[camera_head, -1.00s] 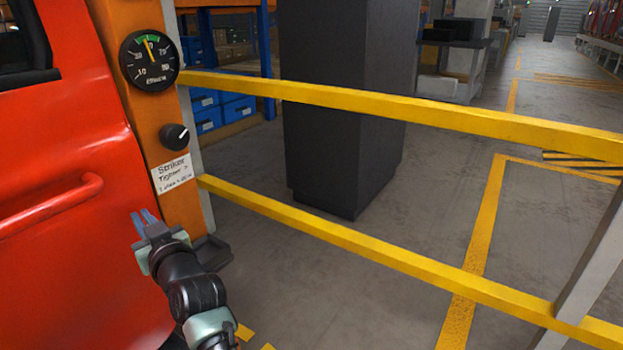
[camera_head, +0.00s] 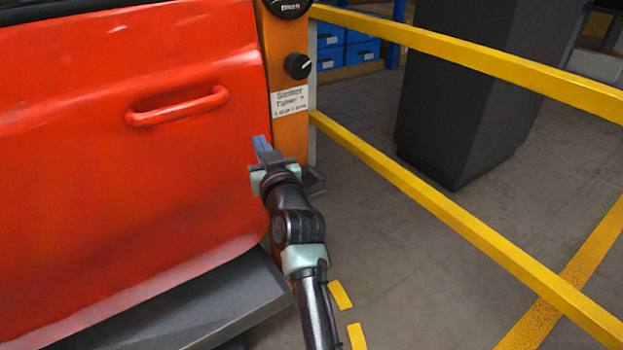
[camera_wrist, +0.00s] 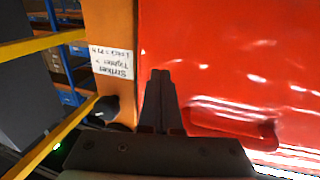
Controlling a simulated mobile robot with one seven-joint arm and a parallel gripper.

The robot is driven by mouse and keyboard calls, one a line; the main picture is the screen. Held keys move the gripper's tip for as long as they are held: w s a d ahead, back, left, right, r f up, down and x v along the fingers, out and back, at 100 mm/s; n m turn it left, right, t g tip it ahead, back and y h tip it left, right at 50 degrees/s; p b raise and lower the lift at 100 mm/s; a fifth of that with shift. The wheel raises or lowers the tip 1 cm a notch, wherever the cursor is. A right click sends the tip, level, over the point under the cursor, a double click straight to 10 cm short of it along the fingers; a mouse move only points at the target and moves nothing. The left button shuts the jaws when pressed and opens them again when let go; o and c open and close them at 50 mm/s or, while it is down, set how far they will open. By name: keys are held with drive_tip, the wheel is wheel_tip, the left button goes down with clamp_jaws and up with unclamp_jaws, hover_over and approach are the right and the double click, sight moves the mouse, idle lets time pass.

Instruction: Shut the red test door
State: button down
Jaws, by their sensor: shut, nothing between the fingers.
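The red test door (camera_head: 110,150) fills the left of the head view, with its red pull handle (camera_head: 178,105) on the upper right part. Its right edge lies along the orange post (camera_head: 288,138); I cannot tell if a gap is left between them. My gripper (camera_head: 262,144) is shut and empty, in front of the door's right edge, below and right of the handle. In the wrist view my gripper (camera_wrist: 160,75) points at the red door (camera_wrist: 215,60) near its edge with the orange post (camera_wrist: 112,25). Whether the fingertips touch the door is unclear.
The post carries a black knob (camera_head: 298,66), a white label (camera_head: 290,101) and part of a gauge (camera_head: 289,6). Yellow rails (camera_head: 430,195) run right from it, before a dark pillar (camera_head: 460,90). A grey ledge (camera_head: 190,310) lies below the door.

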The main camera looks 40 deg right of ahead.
drive_tip(key=s+p, duration=0.2)
drive_tip(key=s, duration=0.9)
drive_tip(key=s+a+r+n+t+y, duration=0.1)
drive_tip(key=a+r+n+t, duration=0.15)
drive_tip(key=a+r, duration=0.75)
drive_tip(key=s+a+r+n+t+y, duration=0.1)
drive_tip(key=a+r+t+y, duration=0.15)
drive_tip(key=a+r, duration=0.75)
drive_tip(key=s+a+r+t, duration=0.25)
drive_tip(key=s+r, duration=0.35)
drive_tip(key=r, duration=0.3)
drive_tip(key=s+a+r+t, duration=0.2)
drive_tip(key=s+a+r, duration=0.1)
drive_tip(key=s+r, duration=0.5)
wheel_tip(320, 180, up, 37)
drive_tip(key=p, duration=3.4)
drive_tip(key=shift+r+y+p, duration=0.15)
drive_tip(key=shift+y+p, duration=0.25)
drive_tip(key=shift+y, duration=0.05)
